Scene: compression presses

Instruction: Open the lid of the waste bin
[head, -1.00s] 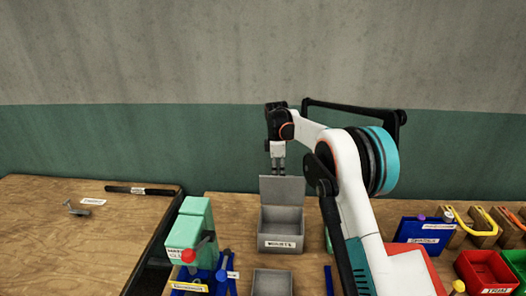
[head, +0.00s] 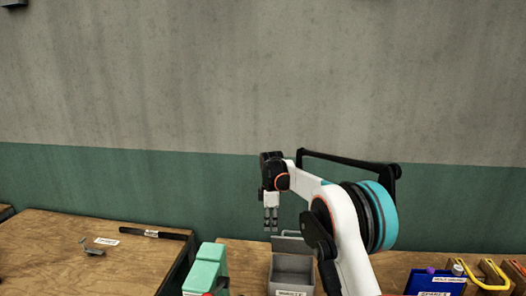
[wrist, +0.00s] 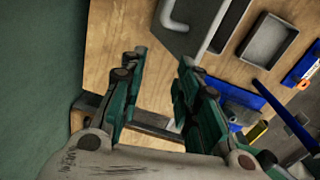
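The grey waste bin (head: 292,292) stands on the wooden bench in the head view, its label partly cut by the lower frame edge. Its inside shows from above. The grey lid (head: 295,243) is raised at the bin's back edge and looks tilted backward. My gripper (head: 271,228) points down, just above and beside the lid's left end. In the wrist view my gripper (wrist: 161,62) has its fingers apart with nothing between them. A grey curved edge (wrist: 172,12) and panel lie beyond the fingertips, probably the bin; contact cannot be made out.
A mint-green press (head: 209,268) stands left of the bin. Blue (head: 434,283) and yellow items sit at right. A shallow grey tray (wrist: 268,38) lies near the bin in the wrist view. The left bench (head: 90,265) is mostly clear; a green-and-grey wall rises behind.

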